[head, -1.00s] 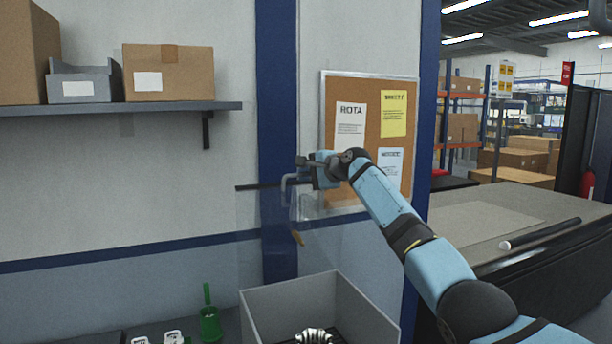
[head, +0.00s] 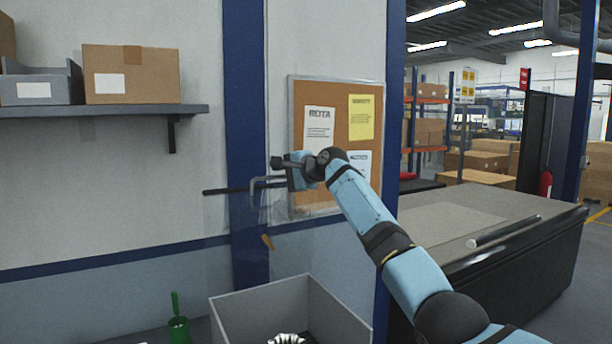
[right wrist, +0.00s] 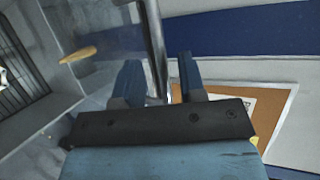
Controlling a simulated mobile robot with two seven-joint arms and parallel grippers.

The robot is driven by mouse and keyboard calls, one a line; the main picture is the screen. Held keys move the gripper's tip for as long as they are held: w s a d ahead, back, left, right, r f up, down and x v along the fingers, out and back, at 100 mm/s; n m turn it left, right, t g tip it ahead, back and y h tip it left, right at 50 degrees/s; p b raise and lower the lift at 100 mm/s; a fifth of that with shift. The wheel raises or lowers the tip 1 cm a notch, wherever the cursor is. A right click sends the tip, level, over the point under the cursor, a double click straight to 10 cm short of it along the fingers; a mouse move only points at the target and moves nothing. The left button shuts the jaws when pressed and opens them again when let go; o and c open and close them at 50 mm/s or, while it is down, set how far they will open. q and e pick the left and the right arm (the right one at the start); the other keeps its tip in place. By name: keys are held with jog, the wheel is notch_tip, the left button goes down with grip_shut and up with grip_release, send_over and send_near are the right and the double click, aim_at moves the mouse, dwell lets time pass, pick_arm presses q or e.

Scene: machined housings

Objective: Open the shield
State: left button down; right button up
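The shield (head: 228,235) is a clear panel with a dark bar along its top edge. In the head view it stands roughly upright above the back of a grey open box, in front of the wall. A grey bent handle (head: 256,188) sits at its upper right. My right gripper (head: 282,170) is at this handle. In the right wrist view, the two blue fingers (right wrist: 158,82) are apart, with a grey bar (right wrist: 154,45) running between them and a gap visible beside the right finger. My left gripper is out of view.
The grey box (head: 240,313) holds a shiny metal part (head: 287,338). A green brush holder (head: 178,328) stands left of it. A shelf (head: 100,111) with boxes is on the wall. A dark-sided bench (head: 500,270) is at right. A small orange-brown piece (head: 267,242) shows near the panel.

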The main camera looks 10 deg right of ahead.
jog(key=b+v, duration=0.3)
jog(key=v, duration=0.7)
jog(key=shift+d+f, duration=0.1)
jog(key=shift+s+d, duration=0.25)
jog(key=shift+s, duration=0.1)
